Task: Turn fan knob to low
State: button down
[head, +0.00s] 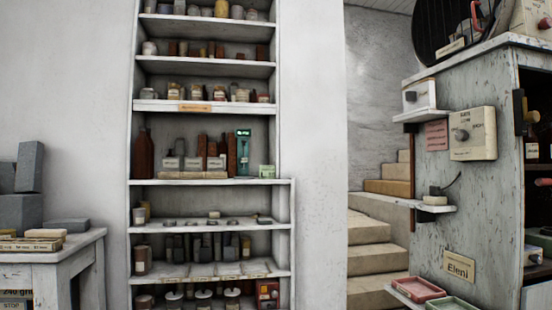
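A cream control box (481,133) is on the side of the grey weathered cabinet at the right. It carries a round grey knob (461,134) left of its middle. Small lettering is above the knob, with what looks like "LOW" and "HIGH"; the knob's exact setting is too small to tell. A large dark round thing (432,28), perhaps the fan, stands on top of the cabinet and is cut off by the top edge. A smaller white box (422,95) with its own dark knob (410,96) sits on a little shelf to the upper left. My gripper is not in view.
The grey cabinet (430,230) bears small shelves, an "Eleni" plate (460,266) and red and green trays (418,289). Stone steps (368,229) rise behind it. A tall white shelf unit (286,230) is full of jars and bottles. A worktable (60,256) stands at left.

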aim_at(460, 135)
jog(key=z, duration=1.55)
